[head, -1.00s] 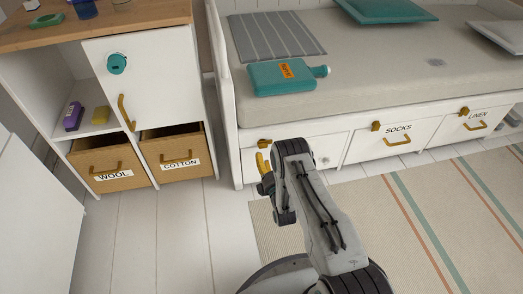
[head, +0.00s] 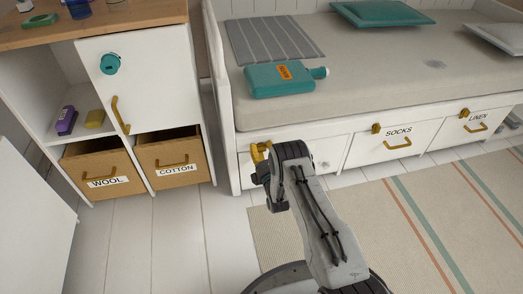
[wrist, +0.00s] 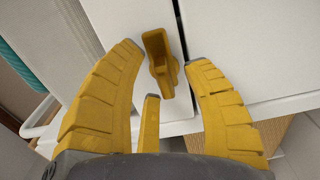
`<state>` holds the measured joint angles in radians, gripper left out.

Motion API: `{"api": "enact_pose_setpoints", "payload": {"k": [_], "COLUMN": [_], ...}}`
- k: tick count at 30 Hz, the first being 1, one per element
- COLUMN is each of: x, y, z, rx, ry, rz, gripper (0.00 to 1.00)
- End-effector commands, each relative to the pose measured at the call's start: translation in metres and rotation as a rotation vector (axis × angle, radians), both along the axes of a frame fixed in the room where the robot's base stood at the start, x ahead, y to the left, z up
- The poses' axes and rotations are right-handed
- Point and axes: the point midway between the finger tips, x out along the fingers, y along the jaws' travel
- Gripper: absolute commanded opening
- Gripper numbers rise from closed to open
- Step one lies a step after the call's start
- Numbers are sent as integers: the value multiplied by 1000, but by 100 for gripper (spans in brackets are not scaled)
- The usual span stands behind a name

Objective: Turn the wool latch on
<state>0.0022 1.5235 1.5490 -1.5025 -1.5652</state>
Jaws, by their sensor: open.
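A brass latch (wrist: 160,62) sits on a white front beside a dark gap in the wrist view, with its handle lengthwise between my fingers. My gripper (wrist: 164,56) is open, with one yellow finger on each side of the latch. I cannot tell whether either finger touches it. In the head view my gripper (head: 259,153) is at the left drawer front (head: 328,152) under the bed and largely covers the latch there. That drawer's label is hidden behind my arm. The word WOOL shows on a brown bin (head: 103,182) at the left, which has a handle and no visible latch.
The socks drawer (head: 391,143) and linen drawer (head: 478,126) have similar brass latches. A teal bottle (head: 281,79) lies on the mattress above my gripper. A white cabinet (head: 150,80) stands left. Floor between cabinet and rug (head: 430,215) is clear.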

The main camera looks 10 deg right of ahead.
Motion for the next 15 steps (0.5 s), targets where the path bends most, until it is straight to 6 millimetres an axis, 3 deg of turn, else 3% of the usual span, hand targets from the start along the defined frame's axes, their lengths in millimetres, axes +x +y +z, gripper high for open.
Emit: {"api": "enact_pose_setpoints", "payload": {"k": [4, 15], "x": [0, 0], "y": [0, 0], "z": [0, 0], "rx": [0, 0], "ry": [0, 0], "rz": [0, 0], "gripper": [48, 15]}}
